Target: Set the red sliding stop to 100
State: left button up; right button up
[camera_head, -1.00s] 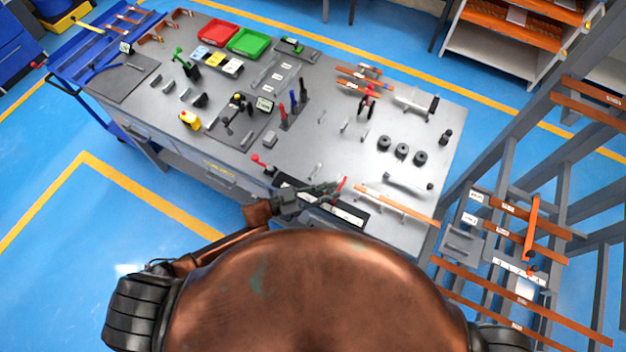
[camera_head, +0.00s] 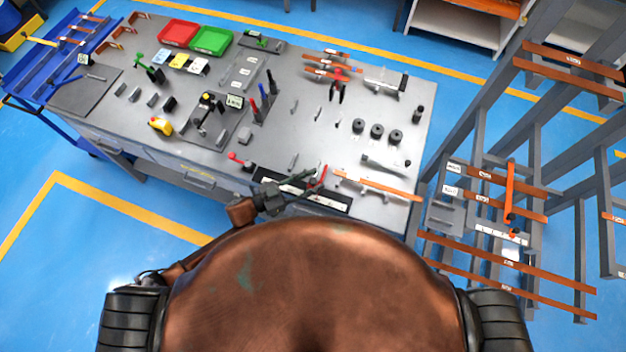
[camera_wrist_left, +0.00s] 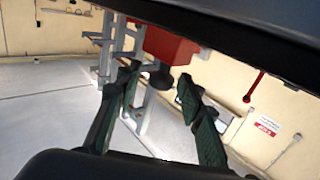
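My left gripper (camera_head: 292,190) is over the near edge of the grey bench, above a black strip with a white scale (camera_head: 333,198). A slanted red piece (camera_head: 322,177) shows just beyond its fingertips; I cannot tell for sure whether it is the stop. In the left wrist view the gripper (camera_wrist_left: 160,88) has its two green-black fingers apart, with nothing held. A red block (camera_wrist_left: 172,45) with a dark round knob shows beyond and between the fingers, apparently apart from them. The scale's numbers are too small to read. My right gripper is not in view.
An orange bar (camera_head: 380,186) lies right of the scale. A red-ended lever (camera_head: 240,160) is at the left end of the strip. Black discs (camera_head: 376,131) and upright handled tools (camera_head: 262,105) stand farther back. A rack (camera_head: 490,235) with copper-coloured bars is at the right.

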pick_arm(q)
jog(key=v, duration=1.1)
jog(key=shift+s+a, duration=0.2)
jog(key=shift+a, duration=0.15)
